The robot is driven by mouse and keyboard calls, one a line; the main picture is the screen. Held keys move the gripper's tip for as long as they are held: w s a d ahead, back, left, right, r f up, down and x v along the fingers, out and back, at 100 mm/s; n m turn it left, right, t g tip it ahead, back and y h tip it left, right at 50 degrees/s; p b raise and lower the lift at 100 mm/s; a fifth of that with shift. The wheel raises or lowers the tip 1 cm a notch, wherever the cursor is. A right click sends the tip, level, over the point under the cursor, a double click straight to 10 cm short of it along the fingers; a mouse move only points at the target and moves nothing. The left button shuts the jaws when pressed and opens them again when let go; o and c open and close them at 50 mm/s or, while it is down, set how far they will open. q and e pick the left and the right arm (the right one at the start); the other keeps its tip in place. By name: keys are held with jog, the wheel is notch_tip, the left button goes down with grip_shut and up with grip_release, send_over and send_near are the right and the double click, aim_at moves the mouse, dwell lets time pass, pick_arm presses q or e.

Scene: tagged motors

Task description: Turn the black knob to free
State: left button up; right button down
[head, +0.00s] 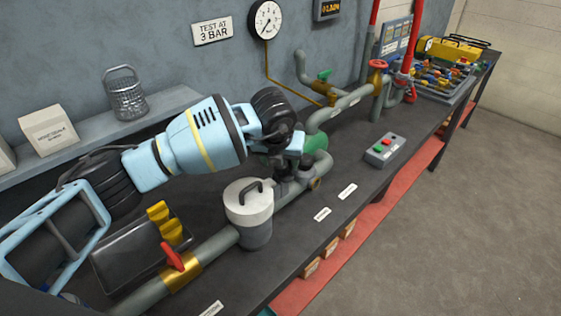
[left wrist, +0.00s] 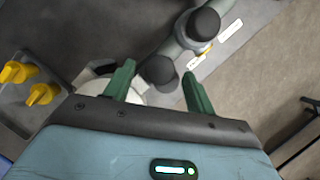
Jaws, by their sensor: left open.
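Two round black knobs show in the left wrist view. One black knob (left wrist: 158,70) lies between my open left fingers (left wrist: 158,76), closer to the left finger, with no finger clearly closed on it. The other black knob (left wrist: 204,25) is farther up, on a grey pipe. In the head view my left arm reaches over the pipe line, and its gripper (head: 294,156) is just above dark fittings (head: 305,172) beside the white-lidded pot. Fingertip contact is hidden there. I cannot tell which way either knob is turned. My right gripper is in neither view.
A grey pot with a white lid (head: 248,198) stands near my wrist. A red-handled valve (head: 172,257) and yellow knobs on a box (head: 165,222) are nearer. A button box (head: 385,149) sits to the right. White labels (head: 347,191) lie along the bench's front strip.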

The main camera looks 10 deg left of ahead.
pick_arm(q)
jog(key=v, duration=0.7)
